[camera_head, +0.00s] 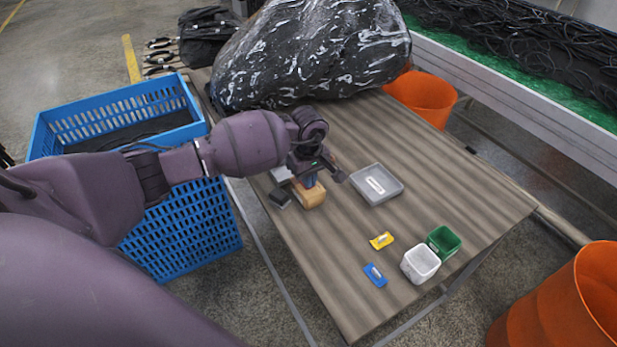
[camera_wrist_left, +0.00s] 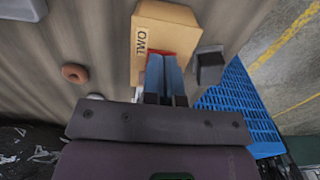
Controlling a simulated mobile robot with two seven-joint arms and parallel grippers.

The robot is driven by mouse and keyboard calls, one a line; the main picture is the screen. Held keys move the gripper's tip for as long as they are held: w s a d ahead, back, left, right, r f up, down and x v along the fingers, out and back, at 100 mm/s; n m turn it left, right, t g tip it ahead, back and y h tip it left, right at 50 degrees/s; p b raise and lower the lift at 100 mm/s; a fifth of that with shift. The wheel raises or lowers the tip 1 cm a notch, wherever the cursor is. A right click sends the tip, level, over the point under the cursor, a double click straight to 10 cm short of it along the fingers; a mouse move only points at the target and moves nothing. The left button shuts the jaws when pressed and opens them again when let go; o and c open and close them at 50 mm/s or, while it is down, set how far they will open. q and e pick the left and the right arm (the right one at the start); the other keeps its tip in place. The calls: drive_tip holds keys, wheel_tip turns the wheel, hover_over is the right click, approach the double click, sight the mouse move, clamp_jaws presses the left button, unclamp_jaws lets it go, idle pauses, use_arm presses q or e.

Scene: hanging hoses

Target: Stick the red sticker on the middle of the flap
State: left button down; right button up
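A small tan cardboard box (camera_head: 311,196) stands near the table's left edge. In the left wrist view the box (camera_wrist_left: 170,28) shows the word "TWO" on its top. My left gripper (camera_head: 308,181) points down over the box. Its blue fingers (camera_wrist_left: 164,72) are close together at the box's edge in the left wrist view. The red sticker (camera_wrist_left: 159,54) shows as a red strip at the fingertips, against the box. Whether it is stuck down or only held there cannot be told. The flap's outline is not clear. My right gripper is out of view.
A grey tray (camera_head: 376,186) lies right of the box. A dark block (camera_head: 279,198) sits beside the box. Yellow (camera_head: 382,240) and blue (camera_head: 375,275) pieces lie near white (camera_head: 420,264) and green (camera_head: 443,242) containers. A wrapped black bundle (camera_head: 312,52) fills the table's back; a blue crate (camera_head: 185,235) stands left.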

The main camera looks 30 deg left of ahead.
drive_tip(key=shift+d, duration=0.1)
use_arm(q)
drive_tip(key=c, duration=0.8)
unclamp_jaws()
drive_tip(key=shift+r, duration=0.4)
drive_tip(key=shift+r+p, duration=1)
drive_tip(key=shift+r, duration=1)
drive_tip(key=shift+r+p, duration=0.4)
drive_tip(key=shift+r, duration=0.7)
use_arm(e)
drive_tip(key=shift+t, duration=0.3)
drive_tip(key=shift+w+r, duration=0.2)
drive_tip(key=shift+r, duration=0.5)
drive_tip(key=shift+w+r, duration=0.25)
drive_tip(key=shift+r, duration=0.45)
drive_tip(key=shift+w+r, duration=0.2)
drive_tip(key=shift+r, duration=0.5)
